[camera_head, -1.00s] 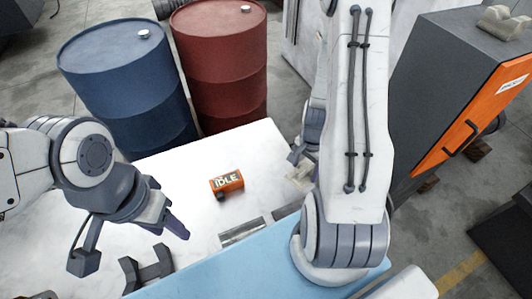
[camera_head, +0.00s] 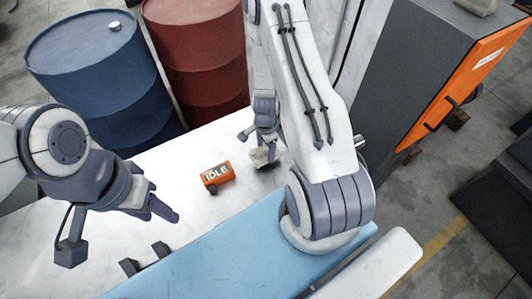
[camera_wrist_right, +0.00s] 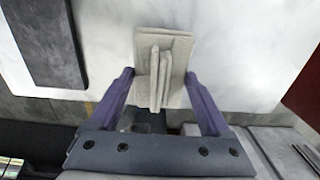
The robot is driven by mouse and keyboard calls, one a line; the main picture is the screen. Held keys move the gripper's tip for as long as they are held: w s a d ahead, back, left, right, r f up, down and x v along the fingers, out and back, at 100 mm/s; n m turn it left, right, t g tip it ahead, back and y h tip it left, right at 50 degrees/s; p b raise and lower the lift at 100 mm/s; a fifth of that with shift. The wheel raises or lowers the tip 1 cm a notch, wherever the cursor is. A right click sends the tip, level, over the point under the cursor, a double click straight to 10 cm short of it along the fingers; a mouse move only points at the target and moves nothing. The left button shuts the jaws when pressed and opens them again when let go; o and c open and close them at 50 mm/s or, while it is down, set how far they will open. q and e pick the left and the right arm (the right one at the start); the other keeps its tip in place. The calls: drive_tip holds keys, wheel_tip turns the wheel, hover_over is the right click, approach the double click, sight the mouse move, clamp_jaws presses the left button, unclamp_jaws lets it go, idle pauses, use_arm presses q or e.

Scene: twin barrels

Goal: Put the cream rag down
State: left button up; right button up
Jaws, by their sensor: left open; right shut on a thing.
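The cream rag (camera_head: 262,157) is a pale folded cloth over the white table (camera_head: 65,225), to the right of the orange IDLE box. My right gripper (camera_head: 267,143) is shut on it. In the right wrist view the rag (camera_wrist_right: 176,47) stands up in folds between the purple fingers of my right gripper (camera_wrist_right: 158,88). I cannot tell whether the rag touches the table. My left gripper (camera_head: 160,207) is open and empty above the left part of the table.
The orange IDLE box (camera_head: 217,177) lies on the table close to the rag. A blue barrel (camera_head: 95,80) and a red barrel (camera_head: 200,55) stand behind the table. A grey cabinet with an orange door (camera_head: 465,80) stands at the right. White table surface is bare around the orange box.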

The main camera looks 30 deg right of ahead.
sight(266, 155)
wheel_tip(266, 155, down, 4)
drive_tip(key=b, duration=0.3)
drive_tip(key=shift+b, duration=0.3)
drive_tip(key=shift+r, duration=0.1)
drive_tip(key=o, duration=1.1)
drive_tip(key=shift+f, duration=0.2)
drive_tip(key=shift+o, duration=0.2)
drive_tip(key=shift+r, duration=0.2)
